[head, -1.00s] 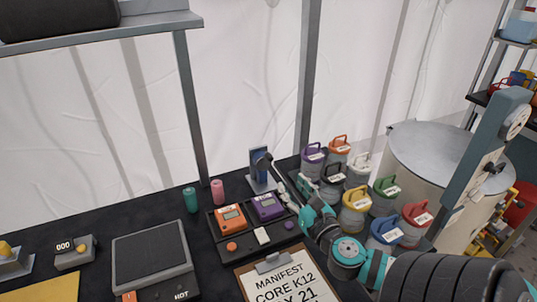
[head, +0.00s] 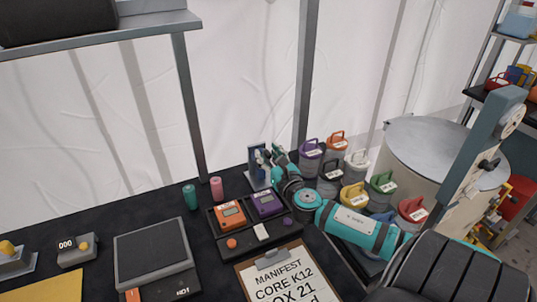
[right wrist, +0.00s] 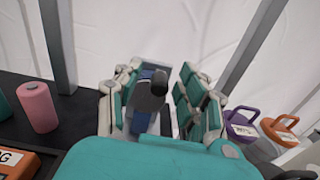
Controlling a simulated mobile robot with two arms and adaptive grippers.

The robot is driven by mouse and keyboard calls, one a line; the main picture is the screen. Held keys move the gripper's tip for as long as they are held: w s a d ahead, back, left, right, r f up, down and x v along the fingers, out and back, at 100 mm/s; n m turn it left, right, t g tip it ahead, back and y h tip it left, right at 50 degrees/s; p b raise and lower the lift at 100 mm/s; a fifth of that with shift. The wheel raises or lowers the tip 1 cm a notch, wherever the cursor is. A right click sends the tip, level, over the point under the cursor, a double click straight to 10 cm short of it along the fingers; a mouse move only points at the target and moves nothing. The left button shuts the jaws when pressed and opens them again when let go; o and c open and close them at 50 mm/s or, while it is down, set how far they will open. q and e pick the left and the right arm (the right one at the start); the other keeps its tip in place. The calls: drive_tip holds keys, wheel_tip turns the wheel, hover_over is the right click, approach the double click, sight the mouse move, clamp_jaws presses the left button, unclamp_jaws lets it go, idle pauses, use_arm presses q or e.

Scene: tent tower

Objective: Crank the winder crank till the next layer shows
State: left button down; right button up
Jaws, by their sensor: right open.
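A tall grey-blue post (head: 487,135) stands at the right of the head view, beside a pale drum (head: 437,165). It bears a round pale disc (head: 512,120) and a black knob (head: 489,164) that looks like a crank handle. My right gripper (head: 270,160) is far to the left of it, open at a small blue stand (head: 256,165) on the black table. In the right wrist view the gripper's teal fingers (right wrist: 165,98) lie either side of a dark handle-like piece (right wrist: 151,90) at the stand. Contact cannot be told. My left gripper is out of view.
Lidded jars with coloured handles, among them a yellow one (head: 354,195), stand close to my right arm. A tray (head: 250,242) with orange and purple meters, a clipboard (head: 282,283) and a hot plate (head: 150,255) lie to the left. Pink (head: 216,188) and green cylinders stand behind.

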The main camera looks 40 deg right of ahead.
clamp_jaws()
drive_tip(key=shift+f, duration=0.1)
idle(0.4)
drive_tip(key=d+m, duration=0.1)
drive_tip(key=m, duration=0.2)
drive_tip(key=d+f+m+b, duration=0.1)
drive_tip(key=m, duration=0.3)
drive_tip(key=s+f+m, duration=0.1)
drive_tip(key=m, duration=0.3)
drive_tip(key=shift+d+f, duration=0.25)
drive_tip(key=shift+d, duration=0.15)
drive_tip(key=m, duration=0.2)
drive_tip(key=f+m, duration=0.1)
drive_tip(key=shift+d+f+m, duration=0.1)
drive_tip(key=shift+m, duration=0.3)
drive_tip(key=m, duration=0.1)
drive_tip(key=f+m, duration=0.1)
drive_tip(key=shift+m, duration=0.3)
drive_tip(key=m, duration=0.1)
drive_tip(key=f+m, duration=0.1)
drive_tip(key=m, duration=0.1)
drive_tip(key=shift+a, duration=0.2)
drive_tip(key=shift+w+a+f+m+p, duration=0.15)
drive_tip(key=shift+f+m+p, duration=0.15)
drive_tip(key=shift+m, duration=0.5)
drive_tip(key=shift+s+a+f+m+p, duration=0.1)
drive_tip(key=shift+f+m+p, duration=0.15)
drive_tip(key=shift+m, duration=0.55)
